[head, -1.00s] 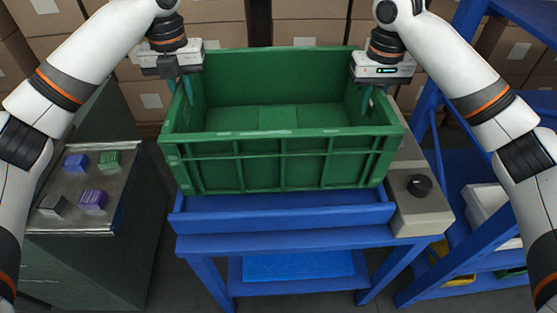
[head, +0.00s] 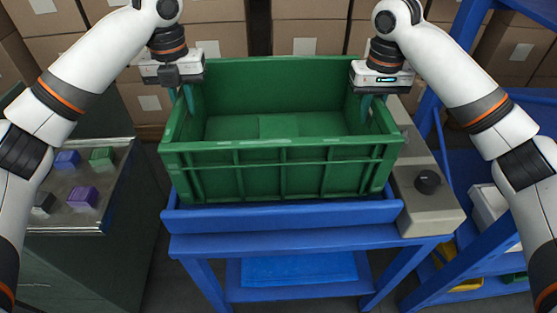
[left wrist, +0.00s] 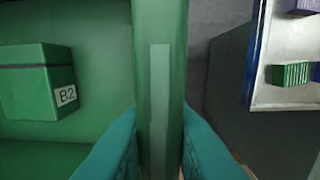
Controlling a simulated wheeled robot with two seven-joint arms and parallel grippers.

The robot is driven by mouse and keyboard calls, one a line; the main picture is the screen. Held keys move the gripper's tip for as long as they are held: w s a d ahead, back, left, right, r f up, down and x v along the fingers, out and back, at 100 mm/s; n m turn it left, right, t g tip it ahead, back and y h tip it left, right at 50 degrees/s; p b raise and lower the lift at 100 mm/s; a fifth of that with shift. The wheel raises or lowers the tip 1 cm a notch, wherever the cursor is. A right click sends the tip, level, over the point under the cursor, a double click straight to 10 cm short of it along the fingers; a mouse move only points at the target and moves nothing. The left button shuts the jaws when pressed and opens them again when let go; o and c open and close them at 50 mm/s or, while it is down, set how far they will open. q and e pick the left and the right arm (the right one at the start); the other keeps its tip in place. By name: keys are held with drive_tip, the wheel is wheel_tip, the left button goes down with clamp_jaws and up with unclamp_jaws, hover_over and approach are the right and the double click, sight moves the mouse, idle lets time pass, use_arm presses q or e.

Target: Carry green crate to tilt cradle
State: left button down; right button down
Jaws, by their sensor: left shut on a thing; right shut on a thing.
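The green crate (head: 282,172) is level, directly over the blue tilt cradle (head: 285,217). Its lower front edge meets the cradle's front lip in the head view; whether its base rests on the cradle is hidden. My left gripper (head: 187,98) is shut on the crate's left rim, and my right gripper (head: 366,104) is shut on its right rim. In the left wrist view, teal fingers (left wrist: 160,150) straddle the green crate wall (left wrist: 160,70). A green box labelled B2 (left wrist: 38,85) shows inside the crate.
A grey control box with a black knob (head: 427,182) adjoins the cradle at right. A blue rack (head: 460,280) stands further right. At left, a dark cabinet carries a metal tray (head: 85,224) with several small blocks. Cardboard boxes (head: 310,10) line the back.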

use_arm(q)
drive_tip(key=shift+a+f, duration=0.1)
drive_tip(key=shift+f, duration=0.35)
use_arm(e)
drive_tip(key=shift+d+f, duration=0.1)
drive_tip(key=shift+f, duration=0.35)
use_arm(q)
drive_tip(key=c, duration=1.4)
unclamp_jaws()
use_arm(e)
drive_tip(key=c, duration=1.4)
unclamp_jaws()
drive_tip(key=shift+r, duration=0.1)
use_arm(q)
drive_tip(key=shift+o, duration=0.3)
drive_tip(key=shift+r, duration=0.1)
use_arm(e)
drive_tip(key=shift+o, duration=0.3)
use_arm(q)
drive_tip(key=shift+r, duration=0.1)
wheel_tip(320, 180, up, 12)
drive_tip(key=shift+f, duration=0.15)
use_arm(e)
wheel_tip(320, 180, up, 12)
use_arm(q)
drive_tip(key=shift+s, duration=0.1)
use_arm(e)
drive_tip(key=shift+s, duration=0.1)
